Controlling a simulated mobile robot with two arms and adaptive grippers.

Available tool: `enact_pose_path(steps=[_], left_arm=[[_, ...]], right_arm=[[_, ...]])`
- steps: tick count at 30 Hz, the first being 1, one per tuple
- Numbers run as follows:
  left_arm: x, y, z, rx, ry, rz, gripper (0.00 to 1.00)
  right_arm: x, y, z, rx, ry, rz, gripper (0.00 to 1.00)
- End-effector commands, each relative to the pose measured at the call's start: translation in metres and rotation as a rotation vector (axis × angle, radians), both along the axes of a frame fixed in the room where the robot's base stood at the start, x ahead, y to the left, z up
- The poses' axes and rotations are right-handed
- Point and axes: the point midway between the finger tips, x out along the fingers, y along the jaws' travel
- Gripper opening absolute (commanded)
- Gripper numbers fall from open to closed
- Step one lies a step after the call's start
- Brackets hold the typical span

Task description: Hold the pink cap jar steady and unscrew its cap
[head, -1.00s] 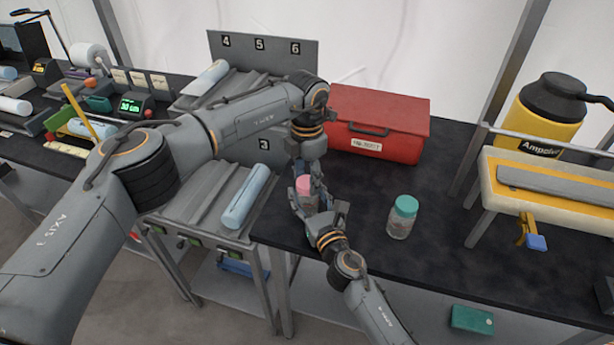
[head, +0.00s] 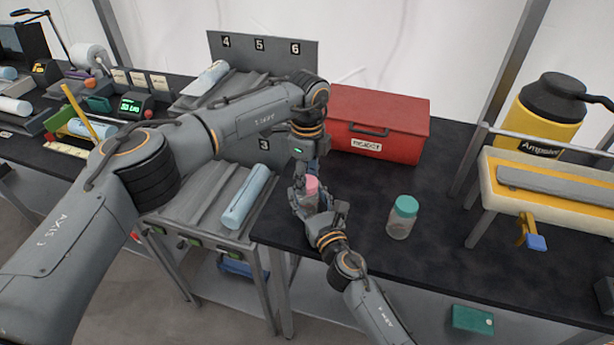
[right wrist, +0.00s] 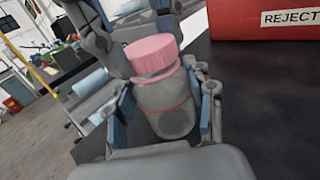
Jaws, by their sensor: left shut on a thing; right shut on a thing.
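The jar (right wrist: 165,102) is clear with a red line round it. Its pink cap (right wrist: 153,54) sits on top; the cap also shows in the head view (head: 311,184). My right gripper (right wrist: 162,112) is shut on the jar body, with one blue-padded finger on each side. My left gripper (head: 307,175) comes down from above and is shut on the pink cap. Its fingers also show around the cap's far side in the right wrist view. The two grippers hide much of the jar in the head view. I cannot tell whether the cap is loose.
A teal-capped jar (head: 402,217) stands to the right on the dark table (head: 455,235). A red REJECT box (head: 378,122) is behind the grippers. A grey rack with a pale blue cylinder (head: 245,196) is to the left. A yellow jug (head: 545,115) stands at the right.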

Motion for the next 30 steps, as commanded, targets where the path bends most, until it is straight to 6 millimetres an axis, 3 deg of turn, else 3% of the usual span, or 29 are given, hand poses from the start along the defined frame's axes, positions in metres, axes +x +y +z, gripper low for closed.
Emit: enact_pose_path(steps=[4,30], left_arm=[[-0.0007,-0.0007,-0.0006,0.0,0.002,0.134,0.08],[-0.0002,-0.0009,0.0071,-0.002,0.001,0.128,0.08]], right_arm=[[0.0,-0.0009,-0.0017,-0.002,0.002,-0.002,0.0],[-0.0003,-0.0004,-0.0015,-0.002,0.002,-0.001,0.0]])
